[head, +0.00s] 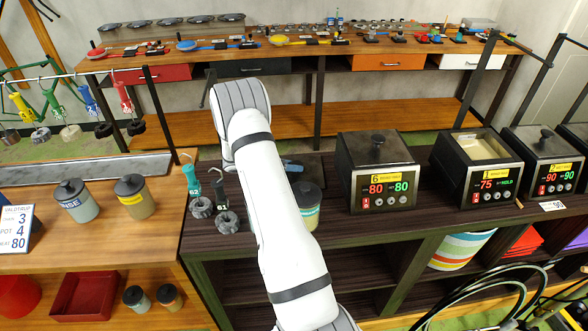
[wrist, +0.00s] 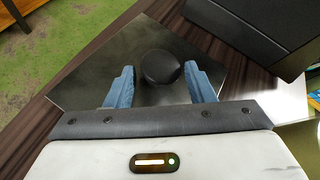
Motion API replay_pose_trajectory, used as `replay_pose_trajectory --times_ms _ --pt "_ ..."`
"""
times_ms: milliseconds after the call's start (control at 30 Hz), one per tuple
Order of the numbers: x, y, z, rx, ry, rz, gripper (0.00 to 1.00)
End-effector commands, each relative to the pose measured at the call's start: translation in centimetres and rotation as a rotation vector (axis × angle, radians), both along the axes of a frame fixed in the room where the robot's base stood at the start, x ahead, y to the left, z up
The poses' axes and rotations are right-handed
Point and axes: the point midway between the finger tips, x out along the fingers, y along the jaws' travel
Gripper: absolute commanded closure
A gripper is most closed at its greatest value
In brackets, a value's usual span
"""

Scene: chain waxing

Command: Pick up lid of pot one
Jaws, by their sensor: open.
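A dark square lid (wrist: 110,62) with a round black knob (wrist: 161,67) lies flat on the dark bench in the wrist view. My gripper (wrist: 159,69) is open above it, one blue finger on each side of the knob, with gaps visible between. Whether the fingertips touch the lid cannot be told. In the head view my arm hides most of the lid; a dark part (head: 314,168) shows beside the blue fingers. An uncovered pot (head: 482,170) reading 75 stands on the right; its small yellow label is hard to read.
Another lidded pot (head: 545,162) stands at far right. A jar (head: 307,205) is partly behind my arm.

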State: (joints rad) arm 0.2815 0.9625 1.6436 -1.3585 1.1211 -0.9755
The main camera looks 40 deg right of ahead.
Motion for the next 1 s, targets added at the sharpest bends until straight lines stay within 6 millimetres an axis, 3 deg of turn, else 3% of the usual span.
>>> replay_pose_trajectory --times_ms 267,733,1000 --pt "-0.11 -0.49 -0.33 0.0 -0.001 0.0 0.52" --pt "-0.13 -0.5 -0.3 0.001 -0.002 -0.001 0.9" --pt "-0.1 -0.52 -0.09 -0.001 -0.003 -0.001 0.91"
